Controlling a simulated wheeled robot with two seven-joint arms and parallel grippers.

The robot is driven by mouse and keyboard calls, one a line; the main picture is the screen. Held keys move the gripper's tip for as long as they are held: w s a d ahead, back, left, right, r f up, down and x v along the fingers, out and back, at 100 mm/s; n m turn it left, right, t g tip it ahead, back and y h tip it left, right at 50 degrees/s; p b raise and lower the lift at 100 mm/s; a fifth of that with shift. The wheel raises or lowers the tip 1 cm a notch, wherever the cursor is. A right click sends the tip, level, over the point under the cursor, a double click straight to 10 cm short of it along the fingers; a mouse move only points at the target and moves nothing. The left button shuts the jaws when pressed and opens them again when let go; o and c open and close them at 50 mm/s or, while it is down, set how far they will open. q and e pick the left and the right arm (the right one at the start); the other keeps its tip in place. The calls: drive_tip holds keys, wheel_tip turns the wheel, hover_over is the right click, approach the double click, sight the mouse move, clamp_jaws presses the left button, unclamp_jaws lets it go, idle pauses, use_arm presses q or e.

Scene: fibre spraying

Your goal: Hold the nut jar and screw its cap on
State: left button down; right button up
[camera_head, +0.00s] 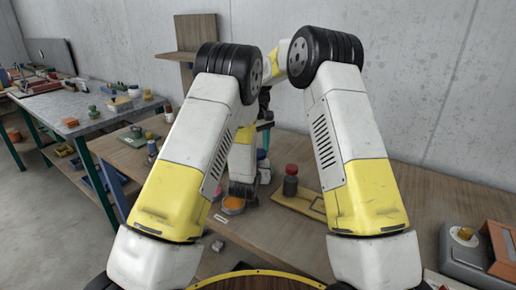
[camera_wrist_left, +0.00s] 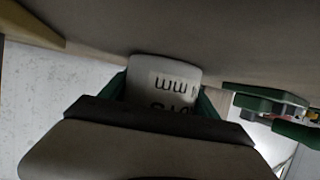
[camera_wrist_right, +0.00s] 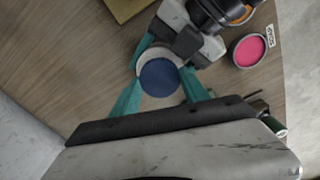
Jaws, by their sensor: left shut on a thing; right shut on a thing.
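The white nut jar (camera_wrist_left: 165,72) has dark lettering, upside down in the left wrist view. My left gripper (camera_wrist_left: 163,98) is shut on it, with green fingers at its two sides. In the right wrist view, the round blue cap (camera_wrist_right: 159,77) lies between the teal fingers of my right gripper (camera_wrist_right: 161,80), which is shut on it. The jar's pale edge shows around the cap's far side. The cap is over the jar; I cannot tell whether they touch. In the head view, my right gripper (camera_head: 263,156) is small and my arms hide most of the jar.
An orange tub (camera_head: 233,206) stands close in front of the grippers, and a pink tub (camera_wrist_right: 250,50) shows nearby. The wooden table (camera_head: 285,238) is clear at front right.

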drive_tip(key=shift+f, duration=0.6)
idle(0.3)
drive_tip(key=m, duration=1.6)
drive_tip(key=o, duration=1.3)
